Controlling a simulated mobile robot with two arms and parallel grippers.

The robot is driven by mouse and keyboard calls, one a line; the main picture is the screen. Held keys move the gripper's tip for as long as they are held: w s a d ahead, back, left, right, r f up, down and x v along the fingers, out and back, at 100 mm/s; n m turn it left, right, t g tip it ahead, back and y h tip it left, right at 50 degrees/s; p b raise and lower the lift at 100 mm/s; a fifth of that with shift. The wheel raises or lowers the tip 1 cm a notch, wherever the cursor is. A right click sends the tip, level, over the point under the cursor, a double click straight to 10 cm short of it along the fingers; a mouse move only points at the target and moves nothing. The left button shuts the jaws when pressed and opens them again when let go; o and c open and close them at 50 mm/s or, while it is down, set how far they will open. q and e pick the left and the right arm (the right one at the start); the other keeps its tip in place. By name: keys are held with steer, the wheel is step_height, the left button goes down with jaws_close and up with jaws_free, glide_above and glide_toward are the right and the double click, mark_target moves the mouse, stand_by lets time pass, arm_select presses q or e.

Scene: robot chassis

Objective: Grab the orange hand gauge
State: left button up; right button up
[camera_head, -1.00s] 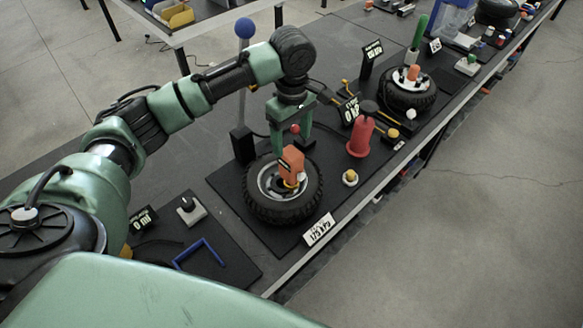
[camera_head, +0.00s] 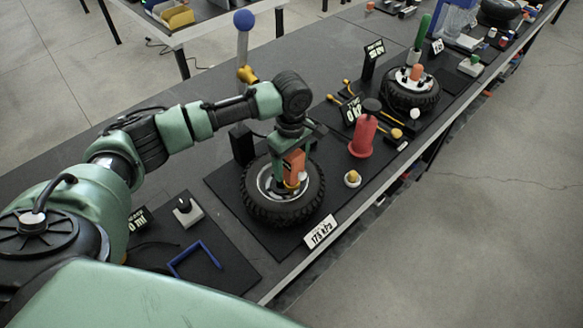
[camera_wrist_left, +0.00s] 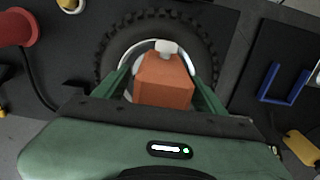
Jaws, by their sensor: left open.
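The orange hand gauge (camera_head: 293,164) stands over the hub of the near black tire (camera_head: 262,208). In the left wrist view the orange gauge (camera_wrist_left: 163,82) lies between my two green fingers, with a white knob at its far end. My left gripper (camera_head: 290,172) is open and lowered around the gauge, with a finger on either side. I cannot tell whether the fingers touch it. The fingertips are partly hidden by the gauge and wheel. My right gripper is not in view.
A red pump (camera_head: 364,136) and a yellow-topped button (camera_head: 352,178) stand right of the tire. A blue bracket (camera_head: 194,258) and a knob box (camera_head: 187,211) lie left. A second wheel (camera_head: 411,92) sits farther back. The table's front edge runs along the right.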

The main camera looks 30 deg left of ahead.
arm_select(q)
steer(key=shift+f, duration=0.75)
jaws_close()
steer(key=shift+r, duration=0.2)
